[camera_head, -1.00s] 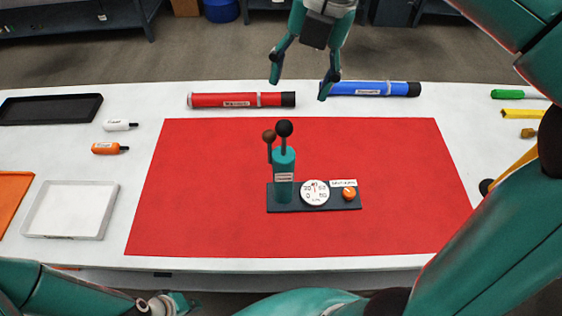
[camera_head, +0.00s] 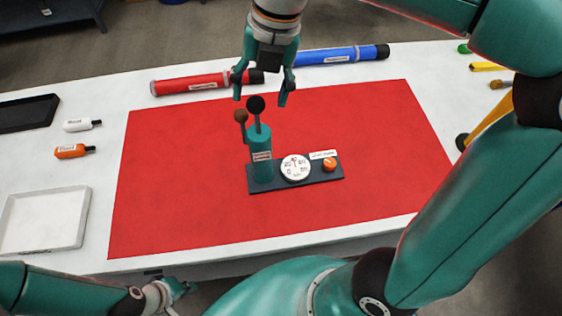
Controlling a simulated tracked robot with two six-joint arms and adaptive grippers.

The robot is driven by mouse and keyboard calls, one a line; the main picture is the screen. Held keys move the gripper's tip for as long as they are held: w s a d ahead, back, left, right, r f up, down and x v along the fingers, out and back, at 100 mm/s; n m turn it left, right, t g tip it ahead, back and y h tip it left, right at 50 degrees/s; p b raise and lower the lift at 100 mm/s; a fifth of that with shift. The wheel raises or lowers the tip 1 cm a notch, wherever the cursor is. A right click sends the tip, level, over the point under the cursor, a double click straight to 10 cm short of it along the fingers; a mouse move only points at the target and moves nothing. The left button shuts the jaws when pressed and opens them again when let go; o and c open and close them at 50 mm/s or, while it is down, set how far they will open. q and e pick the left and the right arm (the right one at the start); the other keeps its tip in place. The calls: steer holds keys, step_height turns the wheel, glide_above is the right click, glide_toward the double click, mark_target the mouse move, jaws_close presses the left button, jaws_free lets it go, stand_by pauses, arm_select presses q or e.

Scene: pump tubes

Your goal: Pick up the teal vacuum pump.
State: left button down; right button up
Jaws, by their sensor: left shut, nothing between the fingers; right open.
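The teal vacuum pump (camera_head: 261,155) stands upright on a dark base (camera_head: 322,172) on the red mat. It has a black ball knob on top and a brown knob beside it. The base also carries a white round gauge (camera_head: 295,167) and an orange knob (camera_head: 330,163). My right gripper (camera_head: 261,100) hangs from above, open, fingers pointing down, one to each side of the pump's top knob in the picture; I cannot tell whether it is still behind the pump. My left gripper (camera_head: 178,287) is shut and empty at the table's front edge, low in the picture.
A red tube (camera_head: 195,83) and a blue tube (camera_head: 340,55) lie at the back. White (camera_head: 82,125) and orange (camera_head: 72,151) bottles and a white tray (camera_head: 12,222) are at the left. The red mat (camera_head: 190,210) is otherwise clear. My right arm covers the right side.

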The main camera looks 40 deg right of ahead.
mark_target(257, 100)
steer(key=f, duration=0.1)
steer(key=w+f, duration=0.1)
steer(key=f, duration=0.3)
steer(key=shift+w+a, duration=0.15)
steer(key=shift+a, duration=0.15)
jaws_close()
steer(key=shift+r, duration=0.1)
